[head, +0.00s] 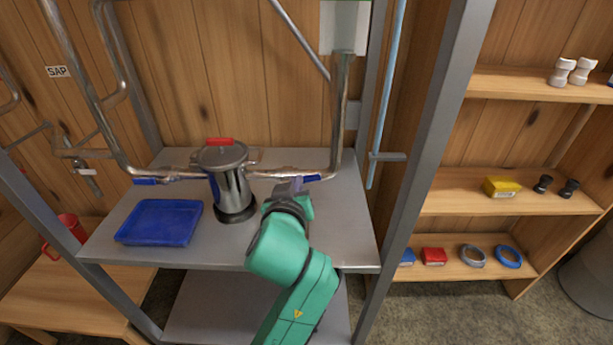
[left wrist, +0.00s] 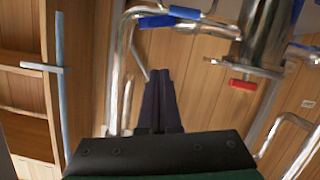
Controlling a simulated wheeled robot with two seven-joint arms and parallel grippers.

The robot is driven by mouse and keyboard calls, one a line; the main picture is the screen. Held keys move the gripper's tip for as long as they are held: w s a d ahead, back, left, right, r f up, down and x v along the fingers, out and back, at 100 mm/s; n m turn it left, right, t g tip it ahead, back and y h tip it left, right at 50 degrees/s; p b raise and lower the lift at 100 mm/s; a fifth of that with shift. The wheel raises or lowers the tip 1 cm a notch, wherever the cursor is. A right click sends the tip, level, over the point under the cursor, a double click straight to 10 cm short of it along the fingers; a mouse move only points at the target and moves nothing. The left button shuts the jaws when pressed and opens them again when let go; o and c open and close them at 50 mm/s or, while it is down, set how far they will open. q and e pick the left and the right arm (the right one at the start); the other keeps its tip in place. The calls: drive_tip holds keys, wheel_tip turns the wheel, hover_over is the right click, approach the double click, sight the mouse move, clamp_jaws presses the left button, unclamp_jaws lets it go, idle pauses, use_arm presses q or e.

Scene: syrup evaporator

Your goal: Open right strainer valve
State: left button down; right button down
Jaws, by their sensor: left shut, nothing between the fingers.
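The metal strainer (head: 231,178) with a red lid handle (head: 220,141) stands on the grey shelf, with pipes joining it from both sides. The right valve's blue handle (head: 307,179) lies roughly along the right pipe. It also shows at the top of the left wrist view (left wrist: 156,21). My left gripper (head: 292,187) is close to this handle, at its left end in the head view. Its fingers (left wrist: 159,74) are together and empty, and they appear apart from the handle in the left wrist view. The left valve's blue handle (head: 145,181) lies along the left pipe. My right gripper is out of view.
A blue tray (head: 160,222) sits on the shelf left of the strainer. A grey upright post (head: 428,140) borders the rack on the right. Wooden shelves with small items (head: 480,205) stand beyond it. A red jug (head: 70,229) is at lower left.

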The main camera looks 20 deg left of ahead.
use_arm(q)
drive_tip(key=r, duration=0.1)
drive_tip(key=p, duration=0.3)
hover_over(306, 176)
drive_tip(key=s, duration=0.4)
wheel_tip(306, 176, down, 2)
drive_tip(key=f, duration=0.1)
drive_tip(key=w+f, duration=0.1)
drive_tip(key=f, duration=0.2)
drive_tip(key=shift+w+d+f, duration=0.25)
drive_tip(key=shift+d, duration=0.1)
